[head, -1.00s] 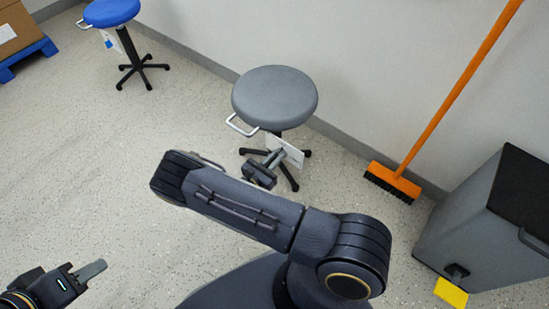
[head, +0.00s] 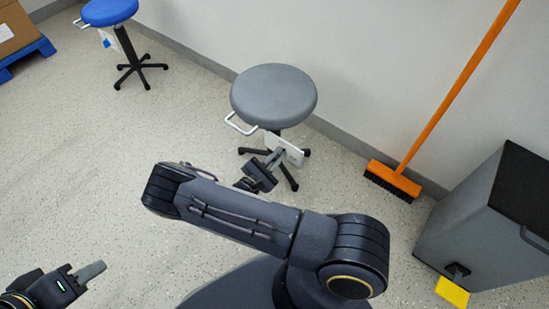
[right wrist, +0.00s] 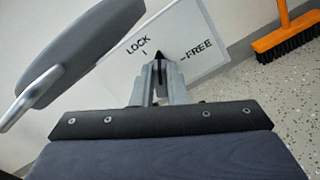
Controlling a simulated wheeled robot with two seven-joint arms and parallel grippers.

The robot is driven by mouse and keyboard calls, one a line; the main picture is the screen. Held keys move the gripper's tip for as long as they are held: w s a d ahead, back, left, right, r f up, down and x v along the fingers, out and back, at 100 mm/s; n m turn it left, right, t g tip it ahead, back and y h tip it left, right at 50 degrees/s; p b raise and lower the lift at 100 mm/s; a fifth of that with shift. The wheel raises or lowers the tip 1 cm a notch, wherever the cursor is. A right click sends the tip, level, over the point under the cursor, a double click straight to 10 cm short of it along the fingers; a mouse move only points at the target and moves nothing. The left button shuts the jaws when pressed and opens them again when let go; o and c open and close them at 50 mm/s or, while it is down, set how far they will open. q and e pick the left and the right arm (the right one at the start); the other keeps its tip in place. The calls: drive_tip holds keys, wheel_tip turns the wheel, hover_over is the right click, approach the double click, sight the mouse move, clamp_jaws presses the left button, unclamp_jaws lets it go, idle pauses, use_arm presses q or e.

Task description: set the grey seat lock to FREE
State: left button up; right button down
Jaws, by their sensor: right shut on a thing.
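The grey stool (head: 273,95) stands against the wall, with a white plate (head: 292,151) under its seat. In the right wrist view the plate (right wrist: 208,38) reads LOCK and FREE. A small black knob (right wrist: 160,55) sits on it by the two labels; its exact setting is hard to tell. My right gripper (right wrist: 159,68) is shut on this knob, its fingers hiding the lower part. In the head view the right gripper (head: 275,158) is at the plate below the seat.
A blue stool (head: 109,12) stands at the back left near a box on a blue pallet (head: 24,50). An orange broom (head: 437,115) leans on the wall at the right. A grey bin (head: 490,220) with a yellow pedal is at the far right. The left floor is clear.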

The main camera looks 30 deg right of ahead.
drive_tip(key=m, duration=0.4)
drive_tip(key=m+b, duration=0.1)
drive_tip(key=m, duration=0.3)
drive_tip(key=f+m, duration=0.1)
drive_tip(key=m, duration=0.2)
drive_tip(key=shift+s+m, duration=0.25)
drive_tip(key=shift+m, duration=0.15)
idle(0.3)
drive_tip(key=c, duration=1.4)
unclamp_jaws()
drive_tip(key=shift+d, duration=0.1)
drive_tip(key=shift+c, duration=0.2)
drive_tip(key=p+v, duration=0.1)
drive_tip(key=v, duration=0.7)
